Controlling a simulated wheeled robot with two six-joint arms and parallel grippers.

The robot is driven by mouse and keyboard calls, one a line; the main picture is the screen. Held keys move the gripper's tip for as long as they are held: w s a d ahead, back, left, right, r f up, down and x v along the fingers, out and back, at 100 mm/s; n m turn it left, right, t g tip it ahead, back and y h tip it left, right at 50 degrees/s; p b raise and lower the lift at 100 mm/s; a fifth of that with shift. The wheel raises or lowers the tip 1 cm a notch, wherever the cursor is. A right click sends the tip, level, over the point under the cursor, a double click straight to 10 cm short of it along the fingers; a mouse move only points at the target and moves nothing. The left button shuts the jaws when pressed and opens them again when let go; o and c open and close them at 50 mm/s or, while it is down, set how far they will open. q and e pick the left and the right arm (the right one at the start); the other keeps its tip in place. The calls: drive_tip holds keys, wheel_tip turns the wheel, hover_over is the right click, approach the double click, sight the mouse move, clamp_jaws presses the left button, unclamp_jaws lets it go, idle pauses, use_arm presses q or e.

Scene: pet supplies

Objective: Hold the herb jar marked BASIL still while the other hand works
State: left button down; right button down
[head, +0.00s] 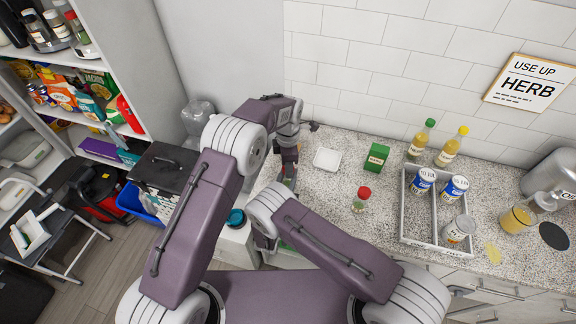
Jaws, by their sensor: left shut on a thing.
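My left gripper (289,178) points down at the left end of the speckled counter (330,225). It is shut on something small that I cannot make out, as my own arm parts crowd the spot. My right arm folds back across the front of the counter, and its gripper is hidden from view. A small glass jar with a red cap (361,199) stands upright on the counter, to the right of my left gripper and apart from it. Its label is too small to read, and no BASIL marking is legible anywhere.
A white square dish (327,159) and a green box (377,157) stand near the wall. A grey divided tray (407,218) holds several cans and jars at right. Two bottles (421,140) stand behind it. Bare counter surrounds the red-capped jar.

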use_arm(q)
drive_tip(key=shift+r, duration=0.2)
idle(0.4)
drive_tip(key=shift+r, duration=0.9)
drive_tip(key=shift+r, duration=0.1)
drive_tip(key=shift+r, duration=1.95)
use_arm(e)
drive_tip(key=c, duration=1)
unclamp_jaws()
use_arm(q)
drive_tip(key=shift+f, duration=0.1)
